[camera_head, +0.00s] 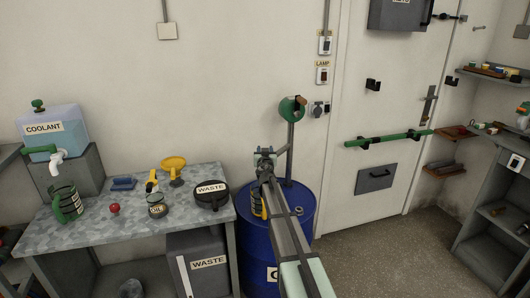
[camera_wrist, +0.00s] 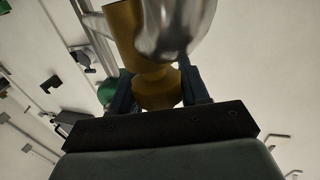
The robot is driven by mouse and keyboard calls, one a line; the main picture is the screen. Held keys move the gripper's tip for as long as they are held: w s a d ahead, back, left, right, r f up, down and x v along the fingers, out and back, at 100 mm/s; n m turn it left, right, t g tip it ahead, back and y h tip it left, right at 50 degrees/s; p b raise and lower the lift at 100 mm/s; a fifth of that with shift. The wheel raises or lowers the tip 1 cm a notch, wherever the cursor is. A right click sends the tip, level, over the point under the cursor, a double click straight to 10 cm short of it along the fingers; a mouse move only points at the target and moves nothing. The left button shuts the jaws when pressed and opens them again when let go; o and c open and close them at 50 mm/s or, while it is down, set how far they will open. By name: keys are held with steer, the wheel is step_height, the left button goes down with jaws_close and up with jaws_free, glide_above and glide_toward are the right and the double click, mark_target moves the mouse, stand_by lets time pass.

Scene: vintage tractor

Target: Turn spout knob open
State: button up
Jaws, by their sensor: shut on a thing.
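In the wrist view, a brass-coloured knob-like piece (camera_wrist: 157,92) sits between the two dark fingers of my gripper (camera_wrist: 160,85). The gripper is shut on it. A wider brass part (camera_wrist: 126,35) and a shiny rounded silver part (camera_wrist: 170,25) lie just beyond, partly hiding each other. In the head view my gripper (camera_head: 265,153) is above the blue barrel (camera_head: 300,208), beside the upright pipe of the green-wheeled crank (camera_head: 289,110). The held piece is too small to make out there. The knob's turn angle cannot be told.
A yellow labelled container (camera_head: 256,203) shows partly behind my arm at the barrel. Left is a workbench (camera_head: 95,232) with a black WASTE pan (camera_head: 211,194), a yellow funnel (camera_head: 173,167), an oil can (camera_head: 157,206) and a coolant tank (camera_head: 55,128). A door with a green bar (camera_head: 388,139) stands right.

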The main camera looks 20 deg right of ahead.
steer(key=shift+s, duration=0.1)
steer(key=o, duration=1)
steer(key=shift+c, duration=0.2)
steer(key=v, duration=1.3)
steer(key=shift+s, duration=0.35)
steer(key=shift+a, duration=0.1)
